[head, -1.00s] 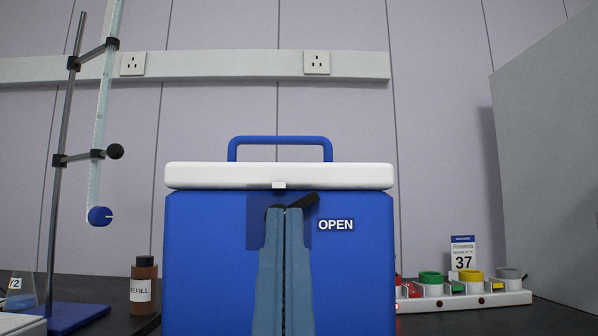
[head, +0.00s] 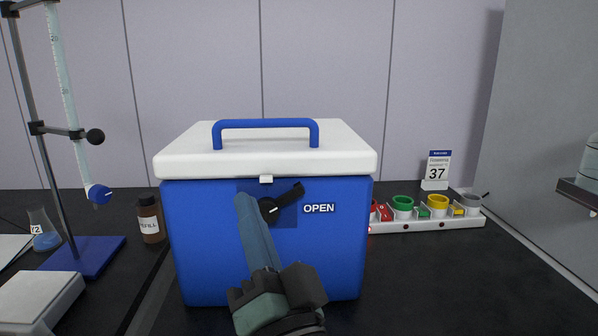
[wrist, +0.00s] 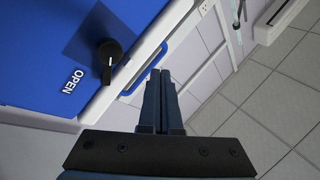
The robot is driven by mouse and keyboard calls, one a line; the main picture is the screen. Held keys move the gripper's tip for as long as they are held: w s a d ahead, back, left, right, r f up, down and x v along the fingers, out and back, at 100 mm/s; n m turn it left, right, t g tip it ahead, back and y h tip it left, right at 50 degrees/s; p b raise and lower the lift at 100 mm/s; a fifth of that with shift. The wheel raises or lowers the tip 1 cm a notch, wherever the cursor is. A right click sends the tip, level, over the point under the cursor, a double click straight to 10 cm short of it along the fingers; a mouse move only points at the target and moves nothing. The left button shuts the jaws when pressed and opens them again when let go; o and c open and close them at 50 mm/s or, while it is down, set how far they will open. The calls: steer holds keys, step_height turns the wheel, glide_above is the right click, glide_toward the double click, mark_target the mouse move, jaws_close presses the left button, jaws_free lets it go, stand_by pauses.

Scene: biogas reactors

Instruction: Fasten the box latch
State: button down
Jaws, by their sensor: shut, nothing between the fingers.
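The blue box (head: 210,250) with a white lid (head: 180,164) stands on the dark bench. Its black latch (head: 287,195) is on the front face, with the handle pointing right and slightly up from a round pivot. The label beside it reads OPEN (head: 319,208). The latch also shows in the wrist view (wrist: 109,60). My gripper (head: 243,198) is shut and empty. Its fingertips show just left of the pivot and overlap the box front; contact cannot be told. In the wrist view the shut fingertips (wrist: 160,76) appear apart from the latch. The lid looks closed.
A stand with a burette (head: 68,90) and a brown REFILL bottle (head: 151,222) are left of the box. A white rack with coloured cups (head: 420,225) is behind right. A grey panel (head: 540,120) bounds the right side.

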mark_target(279, 202)
steer(key=s+d+f+m+h+p, duration=0.2)
steer(key=d+f+m+p, duration=0.2)
steer(key=m+p, duration=0.5)
steer(key=s+d+f+m+g+h+p, duration=0.1)
steer(key=d+f+m+p, duration=0.4)
steer(key=m, duration=0.9)
steer(key=s+h+p, duration=0.1)
steer(key=p, duration=0.2)
steer(key=shift+f+h+p, duration=0.3)
steer(key=shift+f+p, duration=0.1)
steer(key=shift+w, duration=0.1)
steer(key=p+x, duration=0.2)
steer(key=x, duration=0.7)
steer(key=shift+w+r, duration=0.1)
steer(key=shift+w, duration=0.05)
steer(key=r+p, duration=0.1)
steer(key=a+r+p, duration=0.1)
steer(key=shift+w+a+r, duration=0.25)
steer(key=shift+w+r, duration=0.1)
steer(key=shift+a+r+p, duration=0.3)
steer(key=shift+r+p, duration=0.05)
steer(key=shift+p, duration=0.1)
